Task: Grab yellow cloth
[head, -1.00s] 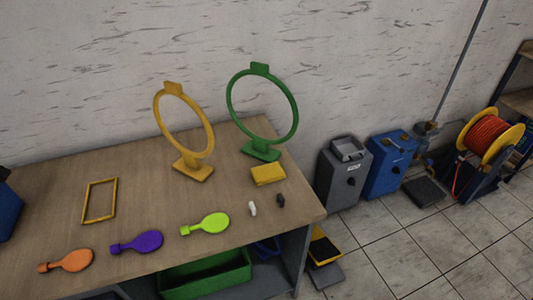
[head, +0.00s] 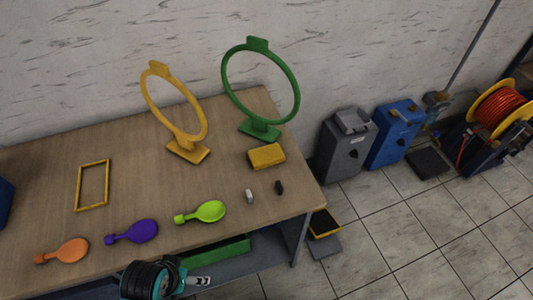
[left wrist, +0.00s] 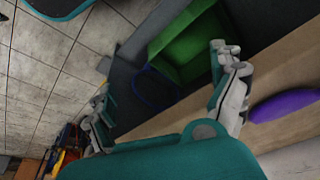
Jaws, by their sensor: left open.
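The yellow cloth (head: 266,156) looks like a thick folded pad. It lies on the wooden table's right part, in front of the green ring stand (head: 260,130). My left gripper (head: 203,281) shows at the bottom of the head view, in front of the table's front edge, well apart from the cloth. In the left wrist view its fingers (left wrist: 165,98) are spread with nothing between them, and the cloth is not in that view. My right gripper is not in view.
On the table (head: 130,190) stand a yellow ring stand (head: 187,148) and a yellow frame (head: 92,186). Small white (head: 249,196) and black (head: 279,187) pieces lie near the cloth. A green bin (left wrist: 190,45) is below.

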